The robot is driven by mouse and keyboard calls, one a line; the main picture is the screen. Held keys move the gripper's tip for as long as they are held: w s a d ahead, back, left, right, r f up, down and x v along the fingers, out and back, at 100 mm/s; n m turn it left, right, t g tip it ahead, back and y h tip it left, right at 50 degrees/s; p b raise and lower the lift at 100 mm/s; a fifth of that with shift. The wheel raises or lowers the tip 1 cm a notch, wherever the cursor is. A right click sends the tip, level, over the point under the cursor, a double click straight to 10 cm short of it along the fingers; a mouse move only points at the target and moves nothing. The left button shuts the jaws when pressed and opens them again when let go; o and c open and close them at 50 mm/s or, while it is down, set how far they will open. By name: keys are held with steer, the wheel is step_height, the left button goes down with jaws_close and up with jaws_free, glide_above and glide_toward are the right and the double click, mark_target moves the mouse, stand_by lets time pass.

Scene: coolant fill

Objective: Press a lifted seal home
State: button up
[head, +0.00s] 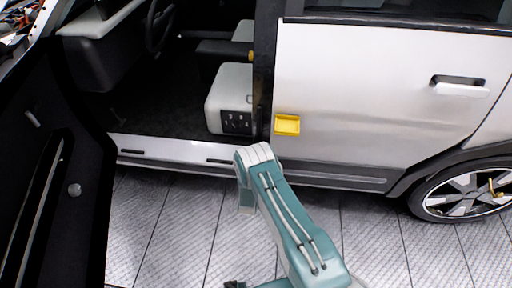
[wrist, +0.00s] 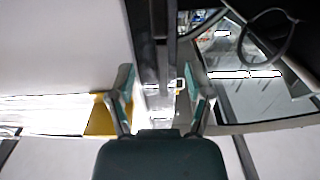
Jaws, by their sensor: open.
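My gripper (wrist: 160,84) is open in the wrist view, with one teal finger on each side and nothing between them that I can see held. In the head view the dark pillar (head: 264,75) stands between the open front doorway and the rear door. I cannot tell which part of the dark edging is the lifted seal. My gripper's fingertips cannot be made out in the head view.
A yellow tray (head: 287,124) sits on the silver rear door (head: 365,90), right of the pillar; it also shows in the wrist view (wrist: 99,118). The black front door (head: 60,180) stands open at left. A sill (head: 180,148) crosses the doorway bottom. Tiled floor is clear.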

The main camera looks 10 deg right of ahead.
steer(key=x, duration=0.9)
steer(key=shift+w, duration=0.15)
